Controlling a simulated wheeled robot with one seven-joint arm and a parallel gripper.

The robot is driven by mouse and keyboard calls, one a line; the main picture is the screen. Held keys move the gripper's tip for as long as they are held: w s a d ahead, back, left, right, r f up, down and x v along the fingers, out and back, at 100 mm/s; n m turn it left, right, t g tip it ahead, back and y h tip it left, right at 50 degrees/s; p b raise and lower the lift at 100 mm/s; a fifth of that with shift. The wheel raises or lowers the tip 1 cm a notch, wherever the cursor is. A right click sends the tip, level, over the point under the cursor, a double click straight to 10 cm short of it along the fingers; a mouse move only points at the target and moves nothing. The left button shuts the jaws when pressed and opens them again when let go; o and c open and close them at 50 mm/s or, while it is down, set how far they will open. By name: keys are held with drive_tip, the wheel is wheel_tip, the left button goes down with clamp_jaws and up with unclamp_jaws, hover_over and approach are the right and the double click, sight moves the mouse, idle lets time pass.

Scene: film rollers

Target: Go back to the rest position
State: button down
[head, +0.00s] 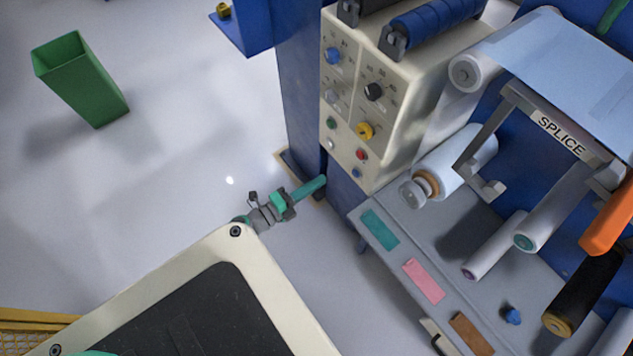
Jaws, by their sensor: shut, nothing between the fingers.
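The film machine stands on the right. Its cream control panel (349,109) has several coloured knobs and buttons. A grey shelf (392,202) below it holds white rollers and coloured strips. A frame marked SPLICE (560,134) stands above the shelf. No film roller is seen in any grip.
A green bin (83,82) stands on the open floor at the upper left. An orange part (610,218) sticks in from the right edge.

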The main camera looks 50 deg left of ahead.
idle(0.5)
drive_tip(key=s+d+r+n+g, duration=0.1)
drive_tip(key=s+d+r+n, duration=0.2)
drive_tip(key=d, duration=0.9)
drive_tip(key=s+d+r+n, duration=0.4)
drive_tip(key=s+d+n, duration=0.2)
drive_tip(key=d+n, duration=0.3)
drive_tip(key=s+d+r+n+g, duration=0.1)
drive_tip(key=s+d+r+n, duration=0.2)
drive_tip(key=d, duration=1.2)
drive_tip(key=s+n, duration=0.2)
drive_tip(key=n, duration=0.1)
drive_tip(key=shift+s+d+r+g, duration=0.15)
drive_tip(key=shift+s+g, duration=0.05)
drive_tip(key=shift+g, duration=0.1)
